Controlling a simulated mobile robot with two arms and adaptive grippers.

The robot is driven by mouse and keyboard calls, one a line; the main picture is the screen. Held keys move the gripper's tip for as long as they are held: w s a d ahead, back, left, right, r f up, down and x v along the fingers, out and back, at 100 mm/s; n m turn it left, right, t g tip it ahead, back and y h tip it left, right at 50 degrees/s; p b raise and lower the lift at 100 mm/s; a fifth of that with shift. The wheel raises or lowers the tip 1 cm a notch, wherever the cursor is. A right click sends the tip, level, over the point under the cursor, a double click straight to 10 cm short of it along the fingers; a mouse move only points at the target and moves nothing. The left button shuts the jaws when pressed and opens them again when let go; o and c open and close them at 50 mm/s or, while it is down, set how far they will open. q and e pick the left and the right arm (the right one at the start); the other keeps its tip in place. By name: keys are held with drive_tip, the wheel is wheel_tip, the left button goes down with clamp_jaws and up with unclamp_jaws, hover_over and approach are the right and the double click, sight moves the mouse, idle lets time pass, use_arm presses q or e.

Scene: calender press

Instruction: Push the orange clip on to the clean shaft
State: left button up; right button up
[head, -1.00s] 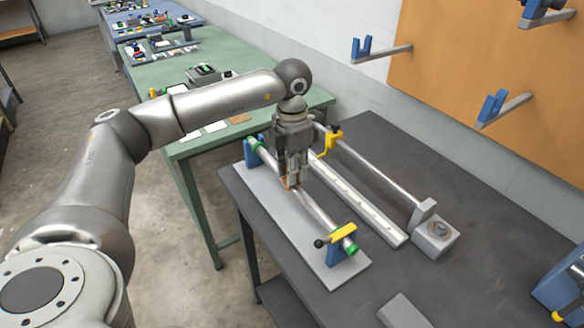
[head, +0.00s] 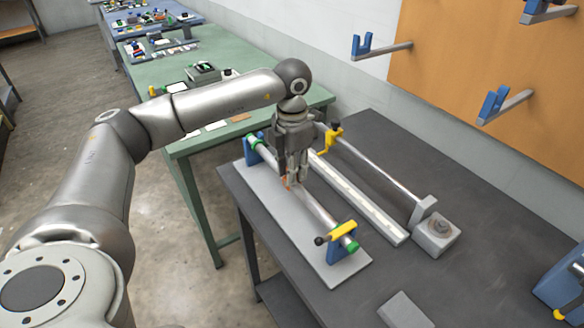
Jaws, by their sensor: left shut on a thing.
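My left gripper (head: 292,184) points down over the grey shaft (head: 319,209), which lies between two blue stands on a light grey plate. It is shut on the small orange clip (head: 286,182), which shows only as an orange edge at the fingertips. The fingers hide most of the clip and part of the shaft. The clip is at the shaft, but I cannot tell whether it is around it or only touching it. My right gripper is not in view.
The near blue stand (head: 341,246) has a yellow clamp (head: 342,231) with a black knob. Behind the plate are a white rail (head: 362,201) and another rod with a yellow crank (head: 328,142). A green table (head: 180,78) stands at the back left.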

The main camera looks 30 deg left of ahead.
use_arm(q)
drive_tip(key=o, duration=1)
drive_tip(key=shift+f, duration=0.1)
